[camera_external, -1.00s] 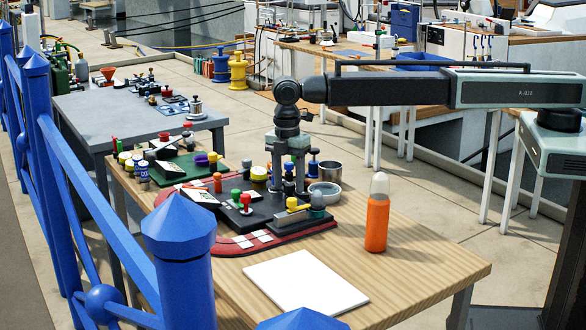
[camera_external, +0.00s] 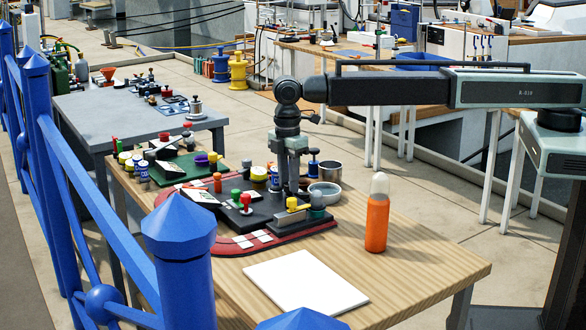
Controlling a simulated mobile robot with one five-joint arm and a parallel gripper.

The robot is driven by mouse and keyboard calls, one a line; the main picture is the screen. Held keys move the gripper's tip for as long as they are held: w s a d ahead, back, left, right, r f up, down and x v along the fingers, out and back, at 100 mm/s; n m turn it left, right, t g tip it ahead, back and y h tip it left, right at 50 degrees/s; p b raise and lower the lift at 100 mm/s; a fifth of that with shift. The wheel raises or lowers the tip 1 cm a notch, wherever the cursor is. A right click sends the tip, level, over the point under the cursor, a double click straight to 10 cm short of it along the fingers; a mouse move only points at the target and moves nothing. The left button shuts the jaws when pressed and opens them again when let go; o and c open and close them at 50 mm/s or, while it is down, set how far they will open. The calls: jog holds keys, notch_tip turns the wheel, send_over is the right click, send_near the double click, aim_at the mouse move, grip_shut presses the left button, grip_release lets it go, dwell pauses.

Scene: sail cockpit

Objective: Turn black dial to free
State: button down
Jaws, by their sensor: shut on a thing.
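My gripper (camera_external: 292,188) points straight down over the black control panel (camera_external: 262,217) on the wooden table. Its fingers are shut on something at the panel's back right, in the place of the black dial. The dial itself is mostly hidden by the fingers, so its pointer and the free mark cannot be read. The panel also carries a green knob (camera_external: 236,194), a red knob (camera_external: 246,201), a yellow handle (camera_external: 292,203) and a dark grey-green knob (camera_external: 317,198), close to my gripper.
A red curved base with white squares (camera_external: 252,238) lies around the panel. An orange bottle (camera_external: 377,215) and a white board (camera_external: 305,282) are at the front right. A blue railing (camera_external: 120,210) runs along the left.

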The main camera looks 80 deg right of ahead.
jog(key=m, duration=0.6)
dwell(0.6)
jog(key=c, duration=1.1)
grip_release()
notch_tip(320, 180, up, 8)
jog(key=p, duration=0.8)
jog(key=shift+d, duration=0.15)
jog(key=shift+f, duration=0.1)
